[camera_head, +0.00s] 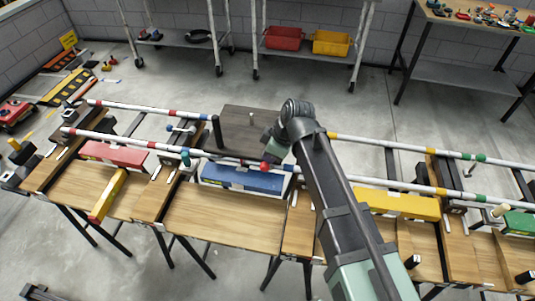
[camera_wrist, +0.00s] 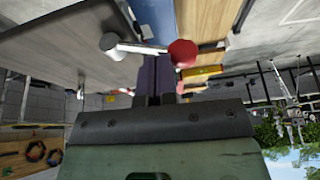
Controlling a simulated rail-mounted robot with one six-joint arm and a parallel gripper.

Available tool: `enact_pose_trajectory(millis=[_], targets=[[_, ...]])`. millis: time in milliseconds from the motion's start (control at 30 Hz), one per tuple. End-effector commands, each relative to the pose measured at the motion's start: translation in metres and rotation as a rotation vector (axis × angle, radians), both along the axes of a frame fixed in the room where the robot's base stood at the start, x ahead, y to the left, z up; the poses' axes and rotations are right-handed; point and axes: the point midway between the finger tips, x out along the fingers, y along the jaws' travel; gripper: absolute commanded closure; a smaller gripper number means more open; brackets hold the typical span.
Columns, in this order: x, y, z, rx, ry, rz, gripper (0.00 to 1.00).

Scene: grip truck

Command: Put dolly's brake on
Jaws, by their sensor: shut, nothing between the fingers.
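The dolly (camera_head: 245,122) is a dark, flat platform on the striped rails, near the middle of the head view. Its grey underside or deck (camera_wrist: 50,45) fills the upper left of the wrist view. A lever with a red ball knob (camera_wrist: 183,53) and a pale rod (camera_wrist: 140,47) sits at its edge; the red knob also shows in the head view (camera_head: 265,167). My gripper (camera_wrist: 157,72) is shut and empty, its dark fingertips beside the rod and knob. I cannot tell whether they touch. In the head view my gripper (camera_head: 270,152) partly hides this corner.
White rails (camera_head: 385,141) with coloured bands run across wooden benches (camera_head: 225,215). Blue (camera_head: 245,178), red (camera_head: 112,154) and yellow (camera_head: 400,202) blocks lie by the front rail. A post (camera_head: 217,132) stands at the dolly's left. Open floor lies behind.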

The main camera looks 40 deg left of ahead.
Motion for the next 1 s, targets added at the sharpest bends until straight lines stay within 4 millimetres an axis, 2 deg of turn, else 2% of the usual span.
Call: enact_pose_trajectory(millis=[200,400,500,600,867,1000], targets=[[0.017,0.002,0.048,0.001,-0.001,-0.005,1.00],[0.023,-0.020,0.103,0.001,0.000,-0.006,1.00],[0.026,-0.029,0.122,0.001,0.000,-0.006,1.00],[0.028,-0.033,0.129,0.001,0.000,-0.006,1.00],[0.029,-0.034,0.126,0.001,0.000,-0.007,1.00],[0.029,-0.036,0.125,-0.035,0.041,-0.129,1.00]])
